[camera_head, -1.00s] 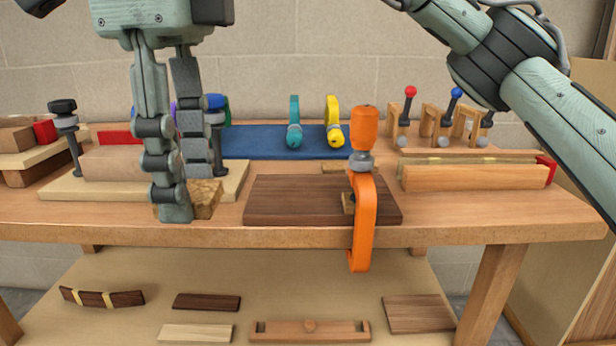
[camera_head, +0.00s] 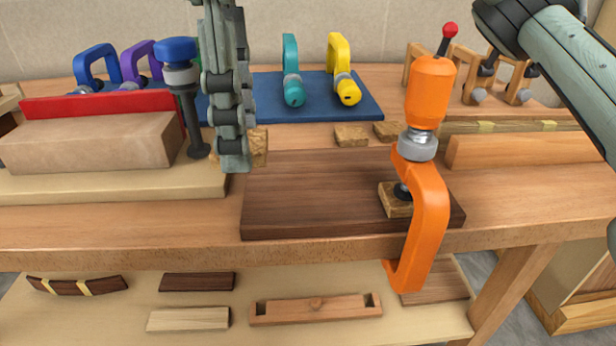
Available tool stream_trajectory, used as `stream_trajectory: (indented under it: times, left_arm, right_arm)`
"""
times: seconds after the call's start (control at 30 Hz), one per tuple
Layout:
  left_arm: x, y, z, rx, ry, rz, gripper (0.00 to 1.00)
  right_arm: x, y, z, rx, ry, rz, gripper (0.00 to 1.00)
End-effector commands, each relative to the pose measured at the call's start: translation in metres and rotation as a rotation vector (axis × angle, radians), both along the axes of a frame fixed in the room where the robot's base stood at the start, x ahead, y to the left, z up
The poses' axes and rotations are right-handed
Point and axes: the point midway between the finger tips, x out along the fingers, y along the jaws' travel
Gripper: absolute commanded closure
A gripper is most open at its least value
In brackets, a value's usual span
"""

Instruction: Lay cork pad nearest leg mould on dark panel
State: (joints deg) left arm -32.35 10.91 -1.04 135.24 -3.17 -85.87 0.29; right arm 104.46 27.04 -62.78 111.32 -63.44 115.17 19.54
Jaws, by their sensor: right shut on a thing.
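My right gripper (camera_head: 237,160) comes down from the top and is shut on a small cork pad (camera_head: 259,147), partly hidden behind its fingers. The pad shows at the back left corner of the dark panel (camera_head: 310,195); I cannot tell its height above the wood. The panel lies flat at the bench's front edge. An orange clamp (camera_head: 428,200) stands at the panel's right end, over another cork pad (camera_head: 393,202). At the left, a wooden block with a red strip (camera_head: 90,145), perhaps the leg mould, sits on a pale board. My left gripper is not in view.
Two loose cork pads (camera_head: 351,134) lie behind the panel. A blue-knobbed clamp (camera_head: 182,95) stands left of my right gripper. Teal and yellow clamps (camera_head: 340,70) lie on a blue mat (camera_head: 265,88). The panel's left and middle surface is bare.

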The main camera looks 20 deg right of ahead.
Motion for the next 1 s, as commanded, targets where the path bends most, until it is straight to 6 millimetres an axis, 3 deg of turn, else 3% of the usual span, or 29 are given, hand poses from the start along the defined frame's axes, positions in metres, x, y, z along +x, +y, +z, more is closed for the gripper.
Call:
stream_trajectory:
  times: [0.1, 0.3, 0.67, 1.0]
  left_arm:
    - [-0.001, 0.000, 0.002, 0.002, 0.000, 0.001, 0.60]
    - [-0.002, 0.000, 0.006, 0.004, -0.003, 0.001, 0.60]
    - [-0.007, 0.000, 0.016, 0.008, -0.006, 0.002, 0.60]
    - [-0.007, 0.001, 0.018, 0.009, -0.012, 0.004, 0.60]
  right_arm:
    - [-0.003, -0.027, -0.017, 0.001, 0.002, -0.004, 0.71]
    - [-0.007, -0.052, -0.032, 0.000, 0.001, -0.002, 0.71]
    - [-0.008, -0.055, -0.071, 0.001, 0.002, 0.001, 0.71]
    - [-0.007, -0.055, -0.074, 0.001, 0.001, 0.000, 0.71]
